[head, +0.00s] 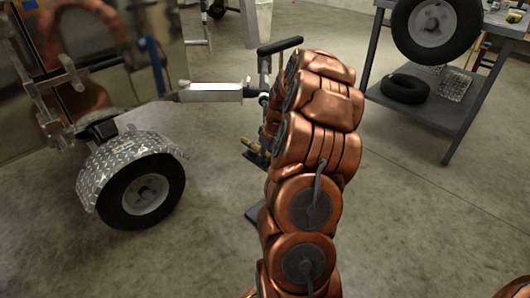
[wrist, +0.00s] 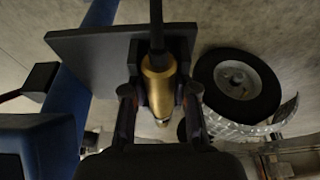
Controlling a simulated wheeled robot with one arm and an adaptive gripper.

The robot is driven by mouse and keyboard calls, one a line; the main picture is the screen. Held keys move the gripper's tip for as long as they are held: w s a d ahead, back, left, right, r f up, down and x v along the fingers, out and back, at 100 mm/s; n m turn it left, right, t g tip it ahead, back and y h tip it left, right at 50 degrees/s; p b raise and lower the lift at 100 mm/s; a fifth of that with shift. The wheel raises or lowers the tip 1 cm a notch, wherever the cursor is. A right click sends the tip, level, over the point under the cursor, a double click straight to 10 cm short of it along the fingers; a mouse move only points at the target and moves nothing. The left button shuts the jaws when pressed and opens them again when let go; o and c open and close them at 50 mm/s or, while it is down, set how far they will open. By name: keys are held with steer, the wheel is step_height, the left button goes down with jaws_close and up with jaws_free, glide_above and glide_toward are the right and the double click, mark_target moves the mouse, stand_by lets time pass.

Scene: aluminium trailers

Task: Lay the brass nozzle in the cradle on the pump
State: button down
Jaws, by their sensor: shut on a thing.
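My gripper (wrist: 159,95) is shut on the brass nozzle (wrist: 158,76) in the wrist view, with a dark finger on each side of it. A black hose (wrist: 156,22) runs from the nozzle to the top edge of the picture. In the head view the pump (head: 280,46) stands behind my copper arm, its black handle showing above and its dark foot (head: 256,213) below. Small brass-coloured parts (head: 251,143) show at the arm's left edge; I cannot tell which is the nozzle. My gripper is mostly hidden there. I cannot make out the cradle.
A dark flat plate (wrist: 88,62) and a blue post (wrist: 62,108) are close to my gripper in the wrist view. The trailer (head: 148,193) with its wheel stands at left. A workbench (head: 440,118) with tyres stands at right. Open floor lies between.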

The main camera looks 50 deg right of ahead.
steer(key=shift+s+a+f, duration=0.1)
steer(key=shift+f, duration=0.5)
steer(key=c, duration=0.8)
jaws_free()
steer(key=shift+f, duration=0.25)
steer(key=shift+r, duration=0.25)
steer(key=v, duration=1.2)
steer(key=shift+w, duration=0.2)
